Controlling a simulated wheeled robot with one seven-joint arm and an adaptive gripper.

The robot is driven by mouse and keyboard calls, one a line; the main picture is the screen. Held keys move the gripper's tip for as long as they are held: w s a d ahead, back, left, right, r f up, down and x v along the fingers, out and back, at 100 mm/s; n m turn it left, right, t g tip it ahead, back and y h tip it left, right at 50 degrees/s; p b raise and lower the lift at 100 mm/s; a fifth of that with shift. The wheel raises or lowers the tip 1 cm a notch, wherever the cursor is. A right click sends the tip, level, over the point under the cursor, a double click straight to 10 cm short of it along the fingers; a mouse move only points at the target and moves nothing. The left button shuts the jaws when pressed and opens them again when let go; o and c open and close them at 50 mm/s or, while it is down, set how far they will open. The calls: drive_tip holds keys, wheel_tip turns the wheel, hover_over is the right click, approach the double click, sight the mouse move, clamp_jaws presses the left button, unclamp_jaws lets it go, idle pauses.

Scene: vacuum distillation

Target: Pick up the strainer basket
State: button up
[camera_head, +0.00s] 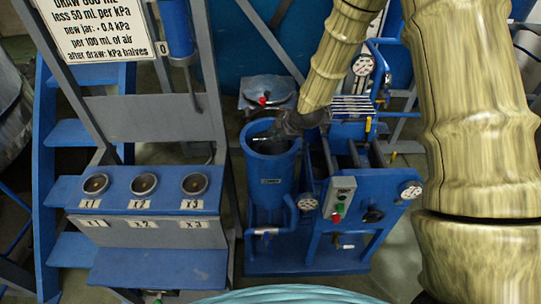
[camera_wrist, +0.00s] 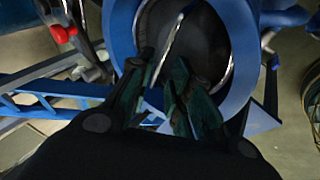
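The strainer basket (camera_wrist: 228,72) appears to be inside the open blue cylinder (camera_head: 271,180). In the wrist view I see its thin, shiny curved rim and a thin metal handle (camera_wrist: 172,42). The cylinder also shows in the wrist view (camera_wrist: 246,55) as a thick blue ring. My gripper (camera_head: 268,138) reaches over the cylinder's mouth from the right. In the wrist view my gripper's dark green fingers (camera_wrist: 164,68) are apart, with the handle running between them. I cannot tell whether either finger touches it. Most of the basket is dark or hidden.
A blue frame carries a control box (camera_head: 339,197) and a gauge (camera_head: 411,190) right of the cylinder. A panel with round holes (camera_head: 143,185) stands at left. A blue pipe (camera_head: 291,215) rises in front of the cylinder. A red-knobbed fitting (camera_head: 265,99) stands behind.

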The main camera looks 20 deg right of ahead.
sight(272, 147)
drive_tip(key=shift+p+x, duration=1.3)
drive_tip(key=shift+x, duration=1.2)
drive_tip(key=shift+s, duration=0.15)
drive_tip(key=shift+f, duration=0.1)
clamp_jaws()
